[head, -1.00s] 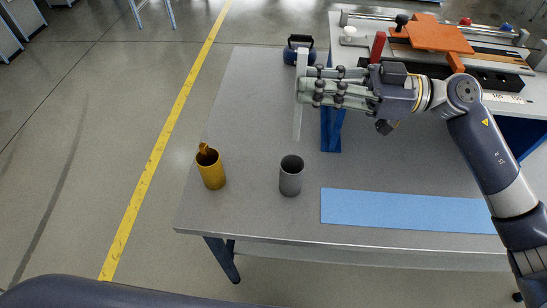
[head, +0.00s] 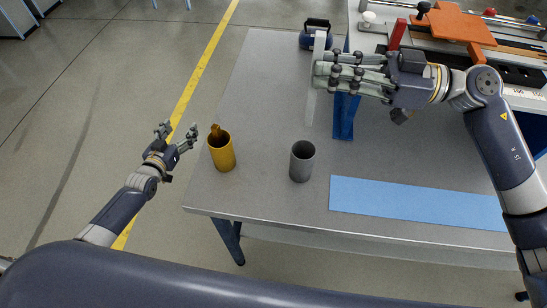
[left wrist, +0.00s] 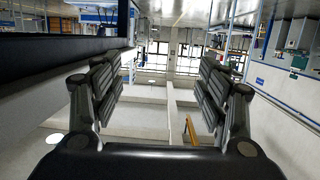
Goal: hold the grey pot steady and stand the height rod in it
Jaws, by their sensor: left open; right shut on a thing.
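The grey pot (head: 302,161) stands upright and open-topped on the table, with no gripper touching it. The height rod (head: 311,106) is a pale, flat, see-through strip, held upright behind the pot. My right gripper (head: 324,70) is shut on the rod, and its fingers cover part of it. My left gripper (head: 179,134) is open and empty off the table's left edge, left of the yellow pot. Its spread fingers (left wrist: 160,95) show in the left wrist view with nothing between them.
A yellow pot (head: 222,152) with something sticking out stands near the left edge of the table (head: 262,100). A blue mat (head: 415,204) lies right of the grey pot. A dark blue handled object (head: 314,39) and a rig with an orange plate (head: 452,24) are at the back.

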